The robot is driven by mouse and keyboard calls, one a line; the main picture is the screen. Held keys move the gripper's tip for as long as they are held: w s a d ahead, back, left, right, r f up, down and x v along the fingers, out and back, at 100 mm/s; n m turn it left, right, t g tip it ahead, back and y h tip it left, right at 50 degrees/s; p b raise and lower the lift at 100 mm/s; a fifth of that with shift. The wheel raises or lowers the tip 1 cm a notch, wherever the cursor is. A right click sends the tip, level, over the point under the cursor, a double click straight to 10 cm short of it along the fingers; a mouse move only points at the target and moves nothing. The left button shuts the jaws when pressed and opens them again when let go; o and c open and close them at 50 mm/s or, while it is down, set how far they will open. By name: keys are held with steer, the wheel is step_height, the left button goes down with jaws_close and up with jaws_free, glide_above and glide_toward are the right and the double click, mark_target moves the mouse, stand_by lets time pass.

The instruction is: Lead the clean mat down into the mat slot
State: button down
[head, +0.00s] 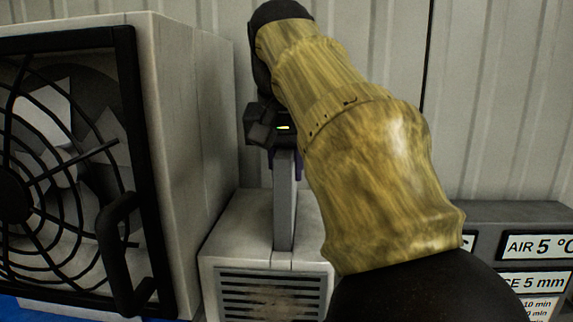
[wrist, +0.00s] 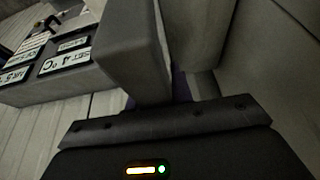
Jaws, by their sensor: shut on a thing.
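The clean mat (head: 284,205) is a thin grey slab, seen nearly edge-on and standing upright in the head view. My gripper (head: 284,150) is shut on its upper end; purple finger parts show beside it. The mat's lower end meets the top of a pale box (head: 225,240) with a front grille, near its front edge. The mat slot appears to be there, but I cannot tell how far the mat is inside it. In the wrist view, the mat (wrist: 130,45) extends away from my gripper (wrist: 180,88) as a broad grey slab.
A large fan unit (head: 190,130) with a black guard and handle stands close on the left. A grey panel with labels (head: 535,246) stands at the right and shows at upper left in the wrist view. A corrugated wall (head: 500,90) is behind. My arm covers the box's right side.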

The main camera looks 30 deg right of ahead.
steer(key=shift+f+b, duration=2.9)
steer(key=shift+f, duration=0.65)
steer(key=c, duration=1.1)
jaws_free()
steer(key=shift+c, duration=0.2)
steer(key=p, duration=0.6)
glide_toward(284, 151)
steer(key=x, duration=0.5)
steer(key=shift+f, duration=0.1)
steer(key=shift+s+a+r+p, duration=0.15)
steer(key=shift+s+r+p, duration=0.2)
steer(key=shift+r+p, duration=0.2)
steer(key=shift+f, duration=0.1)
